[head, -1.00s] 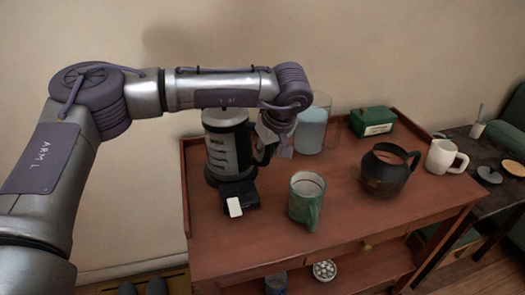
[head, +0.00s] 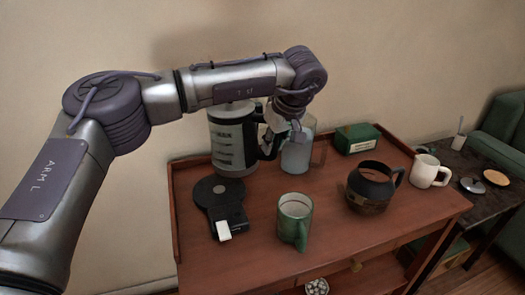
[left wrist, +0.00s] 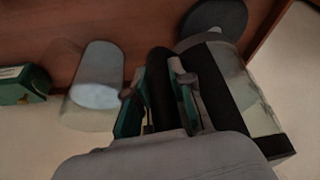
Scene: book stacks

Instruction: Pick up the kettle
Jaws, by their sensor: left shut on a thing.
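The kettle (head: 230,142) is silver with black trim and a black handle. In the head view it is upright and off its round black base (head: 205,190), which lies on the wooden cabinet top in front of it. My left gripper (head: 280,122) is shut on the kettle's handle, to the right of its body. In the left wrist view the gripper fingers (left wrist: 157,90) are on both sides of the dark handle, and the kettle body (left wrist: 238,88) is to their right. The kettle base (left wrist: 215,18) shows at the top. My right gripper is not in view.
A clear jug with bluish contents (head: 298,152) stands close to the right of the kettle. A green box (head: 357,138), a green mug (head: 294,222), a dark coffee pot (head: 371,188) and a white mug (head: 424,171) are also on the cabinet top (head: 335,230). A wall is behind.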

